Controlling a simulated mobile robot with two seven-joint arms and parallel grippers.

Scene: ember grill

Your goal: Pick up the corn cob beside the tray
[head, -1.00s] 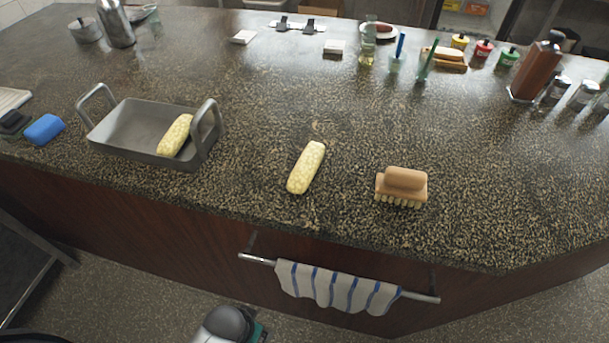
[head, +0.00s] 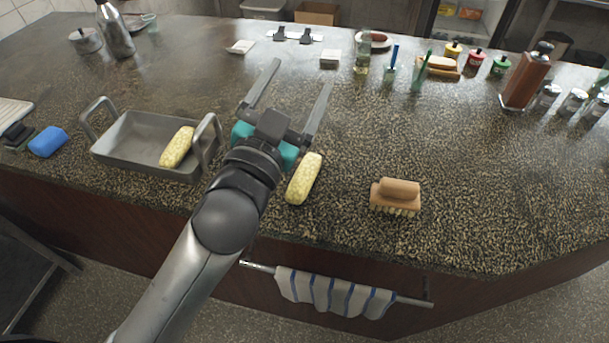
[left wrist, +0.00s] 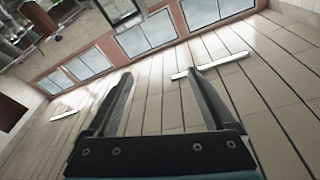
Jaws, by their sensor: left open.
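A yellow corn cob (head: 305,180) lies on the dark speckled counter to the right of the tray. A grey metal tray (head: 130,158) with two upright handles stands to its left and holds a second corn cob (head: 177,147). My left gripper (head: 299,83) is open and empty, raised above the counter between the tray and the loose cob in the picture. In the left wrist view my left gripper (left wrist: 163,82) has its two fingers spread with nothing between them; that camera faces the ceiling and windows. My right gripper is not in view.
A wooden brush (head: 397,194) lies to the right of the loose cob. A blue sponge (head: 48,141) lies left of the tray. A striped towel (head: 335,291) hangs on the front rail. Bottles and jars stand at the back right. The counter's middle is clear.

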